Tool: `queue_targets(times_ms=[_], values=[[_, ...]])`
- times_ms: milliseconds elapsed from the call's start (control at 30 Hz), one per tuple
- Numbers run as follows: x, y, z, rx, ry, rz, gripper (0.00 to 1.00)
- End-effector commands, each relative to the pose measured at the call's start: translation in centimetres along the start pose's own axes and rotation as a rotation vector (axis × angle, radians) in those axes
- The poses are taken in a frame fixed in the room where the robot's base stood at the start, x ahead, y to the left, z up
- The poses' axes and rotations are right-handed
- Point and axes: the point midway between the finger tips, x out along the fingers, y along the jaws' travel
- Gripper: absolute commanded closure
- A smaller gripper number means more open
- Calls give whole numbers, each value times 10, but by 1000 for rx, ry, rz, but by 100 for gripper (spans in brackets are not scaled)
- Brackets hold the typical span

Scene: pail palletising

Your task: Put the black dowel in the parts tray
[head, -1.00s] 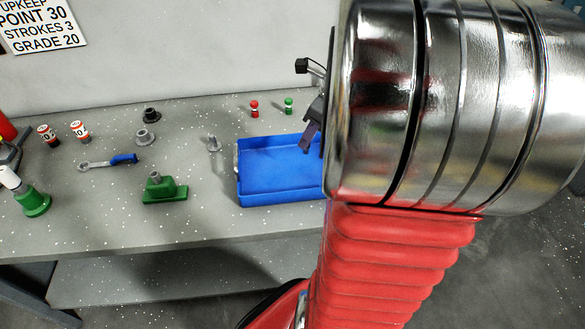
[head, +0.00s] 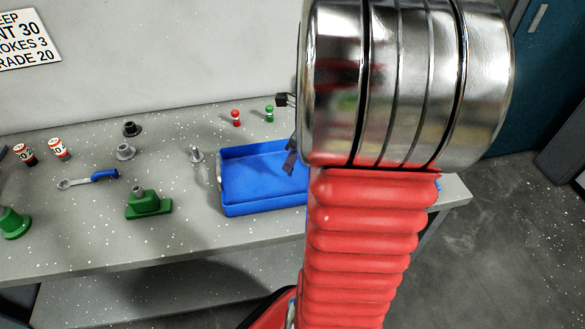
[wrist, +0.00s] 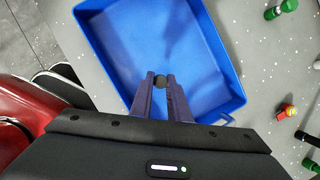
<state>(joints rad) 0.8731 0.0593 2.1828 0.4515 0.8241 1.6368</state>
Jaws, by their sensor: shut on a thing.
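The blue parts tray (head: 268,207) sits on the grey bench, partly hidden by my arm in the head view. In the wrist view the tray (wrist: 116,48) lies below my gripper (wrist: 162,84) and looks empty where it shows. My gripper's two fingers are shut on the black dowel (wrist: 161,80), seen end-on as a small dark disc between the fingertips, over the tray's floor. In the head view one dark finger of my gripper (head: 290,163) shows over the tray's right part; the dowel is hidden there.
A grey metal peg (head: 196,155) stands just left of the tray. Red (head: 236,118) and green (head: 269,114) small pieces stand behind it.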

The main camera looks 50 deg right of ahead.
Motion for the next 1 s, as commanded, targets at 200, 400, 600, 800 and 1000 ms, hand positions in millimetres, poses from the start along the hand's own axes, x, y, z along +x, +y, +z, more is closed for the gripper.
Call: queue_targets(times_ms=[200,400,600,800,1000], values=[[12,0,-5,1,1,2,100],[33,0,-13,2,1,1,100],[35,0,-14,1,1,-1,100],[37,0,-14,2,1,-1,100],[36,-1,-14,2,1,-1,71]])
